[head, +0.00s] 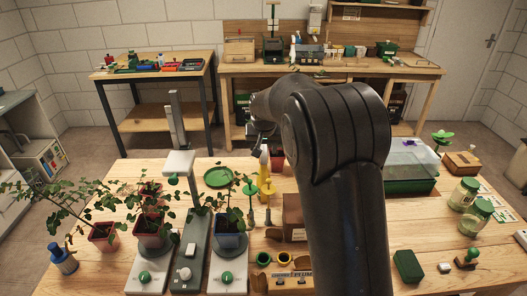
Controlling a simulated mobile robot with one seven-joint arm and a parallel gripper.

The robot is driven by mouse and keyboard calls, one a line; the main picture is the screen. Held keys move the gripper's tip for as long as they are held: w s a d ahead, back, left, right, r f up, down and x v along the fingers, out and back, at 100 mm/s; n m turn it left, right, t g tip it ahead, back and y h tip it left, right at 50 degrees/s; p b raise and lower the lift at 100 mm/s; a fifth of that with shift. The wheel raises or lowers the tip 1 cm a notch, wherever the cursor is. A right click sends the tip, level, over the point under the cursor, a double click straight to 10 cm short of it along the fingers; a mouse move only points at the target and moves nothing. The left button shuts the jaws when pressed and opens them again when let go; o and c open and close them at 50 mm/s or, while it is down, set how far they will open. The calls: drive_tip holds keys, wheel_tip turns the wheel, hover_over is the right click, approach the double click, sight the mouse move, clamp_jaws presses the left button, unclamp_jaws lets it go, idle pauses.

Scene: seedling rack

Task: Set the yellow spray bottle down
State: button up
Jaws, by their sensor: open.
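The yellow spray bottle (265,187) stands upright on the wooden table near its middle, partly hidden by plant leaves and the things in front of it. My gripper (261,147) is at the end of my black arm, just above the bottle's top. It is small in the head view and its fingers are hard to make out; it is open. I cannot tell whether the fingers still touch the bottle.
Potted seedlings (104,236) stand at the left, and a green saucer (217,177) lies left of the bottle. A brown box (293,217) is close at its front right. A clear-lidded green tray (410,185) and glass jars (475,218) are at the right.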

drive_tip(key=v, duration=1)
drive_tip(key=s+d+r, duration=0.4)
drive_tip(key=s+d, duration=0.1)
drive_tip(key=s, duration=0.4)
drive_tip(key=s+d+f, duration=0.1)
drive_tip(key=s+d, duration=0.1)
drive_tip(key=s, duration=0.7)
drive_tip(key=s+d+f, duration=0.1)
drive_tip(key=s+d, duration=0.2)
drive_tip(key=s, duration=0.6)
drive_tip(key=s+d+f+t, duration=0.1)
drive_tip(key=s+d+f, duration=0.1)
drive_tip(key=s, duration=0.8)
drive_tip(key=shift+d, duration=0.25)
